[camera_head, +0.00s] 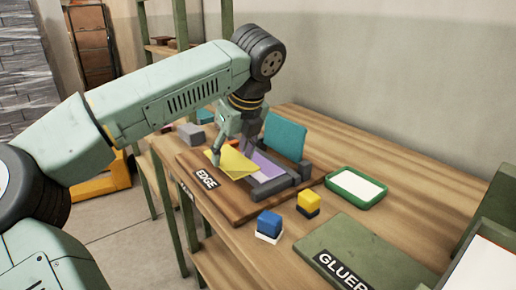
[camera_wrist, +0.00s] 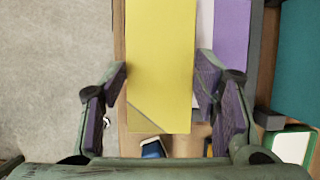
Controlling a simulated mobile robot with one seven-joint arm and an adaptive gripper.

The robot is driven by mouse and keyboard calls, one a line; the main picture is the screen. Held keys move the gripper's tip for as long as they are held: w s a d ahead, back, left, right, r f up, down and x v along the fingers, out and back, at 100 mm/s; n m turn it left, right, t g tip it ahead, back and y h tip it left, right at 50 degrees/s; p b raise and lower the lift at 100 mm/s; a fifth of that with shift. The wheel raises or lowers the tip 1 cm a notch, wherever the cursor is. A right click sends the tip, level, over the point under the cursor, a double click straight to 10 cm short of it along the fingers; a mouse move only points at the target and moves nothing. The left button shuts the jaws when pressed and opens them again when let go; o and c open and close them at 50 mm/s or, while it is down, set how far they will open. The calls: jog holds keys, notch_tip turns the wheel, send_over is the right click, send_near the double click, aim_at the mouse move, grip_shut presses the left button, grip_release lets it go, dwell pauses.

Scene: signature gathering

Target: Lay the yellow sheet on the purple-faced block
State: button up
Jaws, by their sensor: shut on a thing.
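The yellow sheet (camera_head: 236,165) is held in my gripper (camera_head: 231,157), over the wooden board marked EDGE (camera_head: 195,178). In the wrist view the sheet (camera_wrist: 160,60) spans the gap between the two fingers (camera_wrist: 163,75), with a duller triangle at its lower left corner. The purple-faced block (camera_head: 270,167) lies on the board just right of the sheet, beside dark grey bars. Its purple face (camera_wrist: 232,35) also shows right of the sheet in the wrist view. The sheet and a finger partly hide the block. I cannot tell whether the sheet touches anything below.
A teal panel (camera_head: 286,137) stands behind the block. A green tray (camera_head: 355,188) with a white inside is to the right. A yellow-and-black block (camera_head: 308,203) and a blue block (camera_head: 269,223) stand in front. A green mat (camera_head: 360,250) lies front right.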

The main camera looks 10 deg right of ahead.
jog(key=w+d, duration=0.1)
jog(key=d, duration=0.1)
jog(key=w+d+p, duration=0.1)
jog(key=w+d, duration=0.1)
jog(key=w+d+p, duration=0.1)
jog(key=d, duration=0.2)
jog(key=shift+w+f, duration=0.3)
jog(key=shift+f, duration=0.05)
notch_tip(320, 180, down, 3)
jog(key=shift+f+p, duration=0.15)
jog(key=shift+p, duration=0.85)
jog(key=shift+f, duration=0.3)
jog(key=o, duration=0.9)
jog(key=shift+r, duration=0.25)
jog(key=b+v, duration=0.3)
jog(key=v, duration=0.8)
jog(key=shift+s+r, duration=0.2)
jog(key=shift+r, duration=0.2)
